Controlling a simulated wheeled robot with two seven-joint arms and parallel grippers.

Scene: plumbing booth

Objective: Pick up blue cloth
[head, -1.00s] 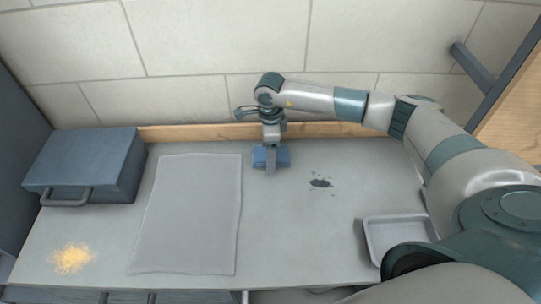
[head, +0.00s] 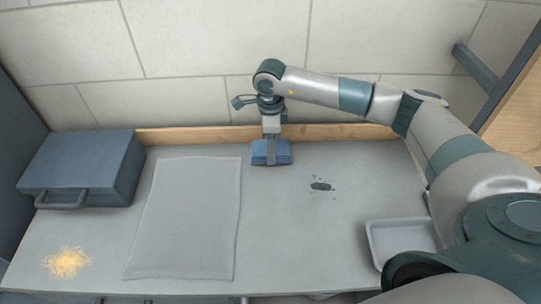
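The blue cloth (head: 282,152) is a small folded block at the back of the grey bench, near the wooden back strip. My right gripper (head: 271,160) points down at it, with one finger in front of the cloth's near face. The gripper looks shut on the cloth; the far finger is hidden. The cloth appears to be at or slightly above the bench top; the exact gap cannot be told. My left gripper is not in view.
A grey mat (head: 185,220) lies left of the cloth, with a blue toolbox (head: 85,165) beyond it. Yellow crumbs (head: 67,262) are at front left. A dark spill (head: 320,186) and a light tray (head: 400,240) are to the right. The tiled wall (head: 220,45) stands close behind.

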